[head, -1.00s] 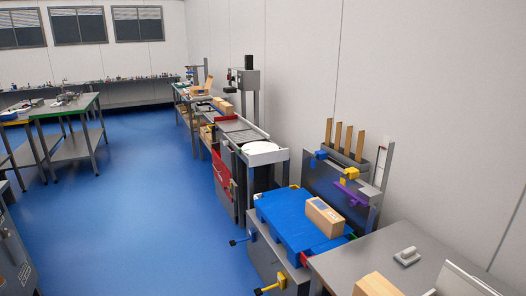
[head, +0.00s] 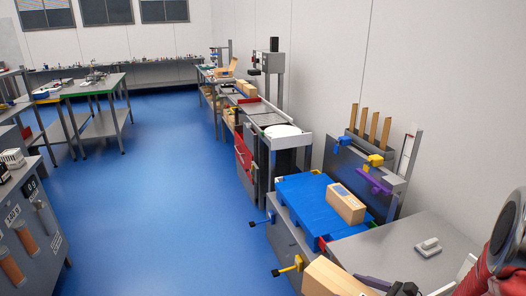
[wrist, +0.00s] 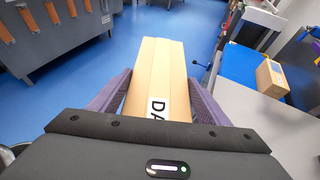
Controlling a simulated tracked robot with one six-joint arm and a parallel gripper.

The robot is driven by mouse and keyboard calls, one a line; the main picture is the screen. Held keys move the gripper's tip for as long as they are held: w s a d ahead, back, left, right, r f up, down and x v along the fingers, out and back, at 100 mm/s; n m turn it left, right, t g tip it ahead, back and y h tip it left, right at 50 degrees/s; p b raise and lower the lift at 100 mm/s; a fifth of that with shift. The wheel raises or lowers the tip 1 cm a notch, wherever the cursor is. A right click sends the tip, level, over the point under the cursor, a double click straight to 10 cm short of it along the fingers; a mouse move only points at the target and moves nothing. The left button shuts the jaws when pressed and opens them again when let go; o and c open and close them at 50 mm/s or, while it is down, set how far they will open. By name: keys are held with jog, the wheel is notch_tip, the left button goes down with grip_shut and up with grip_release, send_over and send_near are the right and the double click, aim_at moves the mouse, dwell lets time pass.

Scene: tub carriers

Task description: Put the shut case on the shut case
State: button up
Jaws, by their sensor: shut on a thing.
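A tan shut case (wrist: 158,70) lies between the two purple fingers of my gripper (wrist: 160,88) in the wrist view. The gripper is shut on it, and part of a black-lettered label shows near the palm. In the head view the held case (head: 332,280) is at the bottom edge, partly cut off, with a dark purple finger beside it. Another tan shut case (head: 346,203) with a label on top sits on the blue platform (head: 300,197). It also shows at the right of the wrist view (wrist: 271,78), apart from the held case.
A grey table (head: 400,243) carries a pale handled block (head: 428,247). Behind the blue platform stands a grey rack with upright tan slats (head: 373,128) and yellow and purple clamps. A grey cabinet (head: 25,220) stands at left. The blue floor (head: 170,200) between is clear.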

aim_at(310, 287)
jog(key=w+a+f, duration=0.1)
jog(key=w+a, duration=0.1)
jog(key=a, duration=0.1)
jog(key=w+a+f+n+g+y, duration=0.1)
jog(key=w+a, duration=0.1)
jog(key=a, duration=0.1)
jog(key=w+a+f+n+g+y, duration=0.1)
jog(key=a, duration=0.3)
jog(key=shift+w+f, duration=0.1)
jog(key=shift+w, duration=0.3)
jog(key=shift+a, duration=0.15)
jog(key=shift+a+f+m+t+h, duration=0.35)
jog(key=shift+f+m+t+h, duration=0.1)
jog(key=shift+t, duration=0.15)
jog(key=shift+a+f+m+t+h, duration=0.1)
jog(key=shift+f+m+t+h, duration=0.45)
jog(key=shift+f+m, duration=0.15)
jog(key=shift+s+d+f+m+t+h, duration=0.1)
jog(key=shift+s+f+m+t+h, duration=0.2)
jog(key=shift+f, duration=0.2)
jog(key=shift+s+d+f+m+t+h, duration=0.1)
jog(key=shift+f+m+t+h, duration=0.05)
jog(key=shift+f+m+h, duration=0.3)
jog(key=shift+s+d+f+m+t+h, duration=0.2)
jog(key=shift+f+h, duration=0.1)
jog(key=shift+f, duration=0.1)
jog(key=shift+s+d+f+m+t+h, duration=0.2)
jog(key=shift+f+h, duration=0.05)
jog(key=shift+f, duration=0.1)
